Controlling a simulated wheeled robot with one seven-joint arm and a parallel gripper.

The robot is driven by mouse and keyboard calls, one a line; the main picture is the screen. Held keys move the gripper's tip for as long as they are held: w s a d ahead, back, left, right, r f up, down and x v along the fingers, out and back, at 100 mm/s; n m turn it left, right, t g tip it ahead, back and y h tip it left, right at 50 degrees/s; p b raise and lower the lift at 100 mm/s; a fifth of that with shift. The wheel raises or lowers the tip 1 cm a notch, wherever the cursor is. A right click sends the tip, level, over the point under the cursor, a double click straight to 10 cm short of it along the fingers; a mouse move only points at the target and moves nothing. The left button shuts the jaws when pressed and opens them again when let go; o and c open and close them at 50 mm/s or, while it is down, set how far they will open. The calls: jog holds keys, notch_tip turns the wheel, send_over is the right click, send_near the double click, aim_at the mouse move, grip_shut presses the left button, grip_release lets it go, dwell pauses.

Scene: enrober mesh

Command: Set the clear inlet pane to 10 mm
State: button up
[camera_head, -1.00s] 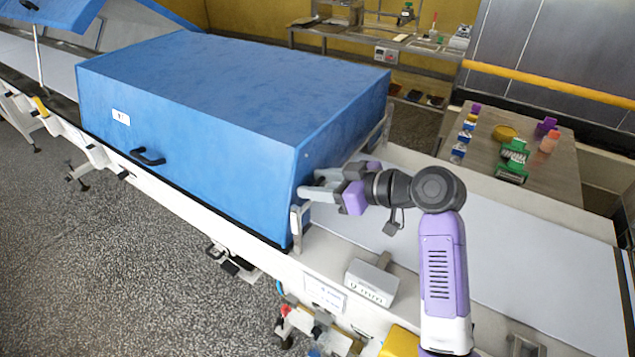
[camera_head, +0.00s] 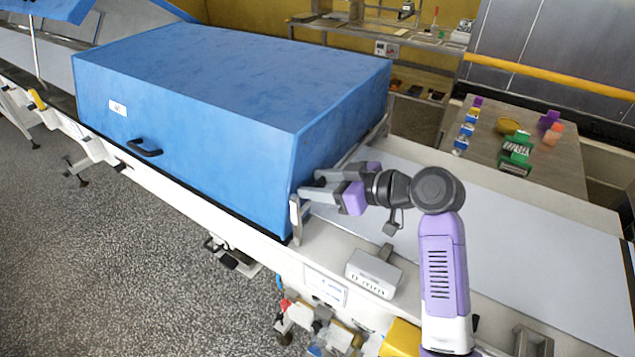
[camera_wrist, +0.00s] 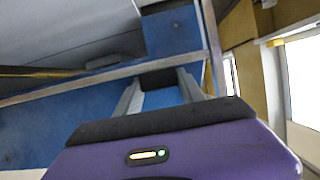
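The clear inlet pane is hard to make out; I cannot read its edge or height. A pale bracket (camera_head: 296,217) stands at the near corner of the blue hood's (camera_head: 230,85) inlet end, and a thin rail runs across that end. My gripper (camera_head: 312,188) reaches left to the hood's inlet face, above the belt. In the wrist view its two grey fingers (camera_wrist: 160,92) stand apart, with blue surface and a dark patch between them. A pale bar (camera_wrist: 110,78) crosses just beyond the fingertips; I cannot tell whether they touch it.
A grey block with millimetre lettering (camera_head: 375,270) sits on the near frame; its number is unclear. The white belt (camera_head: 530,250) is bare right of my arm. A side table (camera_head: 560,175) behind holds several small items. A shelf (camera_head: 400,45) stands at the back.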

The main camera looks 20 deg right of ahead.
jog(key=shift+o, duration=0.4)
jog(key=b+v, duration=0.1)
jog(key=v, duration=0.7)
jog(key=shift+w+f, duration=0.1)
